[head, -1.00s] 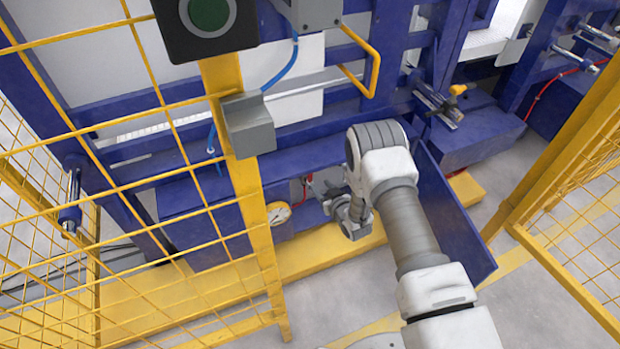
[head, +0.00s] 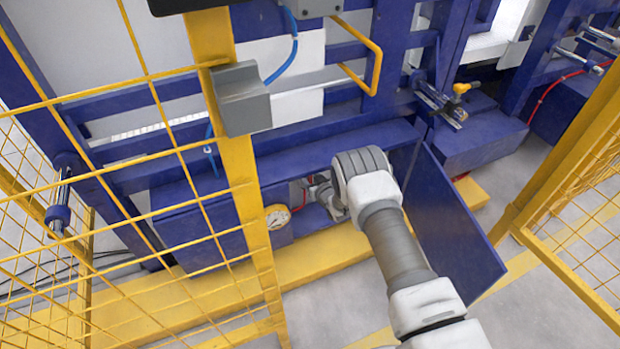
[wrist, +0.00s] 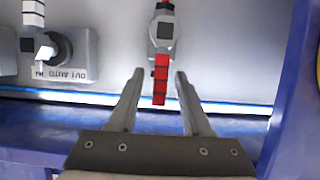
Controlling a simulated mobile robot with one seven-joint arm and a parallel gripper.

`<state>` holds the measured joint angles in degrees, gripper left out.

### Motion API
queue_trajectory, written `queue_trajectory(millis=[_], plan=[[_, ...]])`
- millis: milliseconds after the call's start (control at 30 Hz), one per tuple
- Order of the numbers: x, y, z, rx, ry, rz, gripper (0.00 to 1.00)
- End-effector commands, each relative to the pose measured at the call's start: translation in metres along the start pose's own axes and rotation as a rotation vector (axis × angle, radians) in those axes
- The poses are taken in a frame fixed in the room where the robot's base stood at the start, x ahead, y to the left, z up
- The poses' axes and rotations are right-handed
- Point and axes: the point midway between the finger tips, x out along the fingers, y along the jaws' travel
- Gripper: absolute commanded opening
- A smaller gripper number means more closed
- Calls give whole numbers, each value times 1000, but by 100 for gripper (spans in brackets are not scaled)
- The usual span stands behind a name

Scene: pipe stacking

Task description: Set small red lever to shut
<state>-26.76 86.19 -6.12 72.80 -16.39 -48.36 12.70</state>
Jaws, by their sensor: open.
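The small red lever (wrist: 161,80) shows in the wrist view, pointing down from a grey valve body (wrist: 163,32) on a pale panel. My gripper (wrist: 157,78) is open, with one finger on each side of the lever's lower end. Gaps show between the lever and both fingers. I cannot tell how deep the lever lies between them. In the head view my arm (head: 372,190) reaches into the open blue cabinet, and my wrist hides most of the valve; a bit of red (head: 304,192) shows beside it.
A grey rotary switch with a white handle (wrist: 45,48) sits left of the valve. A blue cabinet wall (wrist: 293,90) stands close on the right. In the head view the open blue door (head: 455,225) is right of my arm, a gauge (head: 277,217) left, and yellow mesh fencing (head: 120,200) further left.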

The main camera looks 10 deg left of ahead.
Motion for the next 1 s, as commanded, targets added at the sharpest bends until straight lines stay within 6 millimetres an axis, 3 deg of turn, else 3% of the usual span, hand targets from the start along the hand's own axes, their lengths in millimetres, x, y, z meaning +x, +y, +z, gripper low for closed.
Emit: queue_trajectory(millis=[67,333,1000], plan=[[0,0,0,0,0,0,47],[0,0,0,0,0,0,0],[0,0,0,0,1,0,0]])
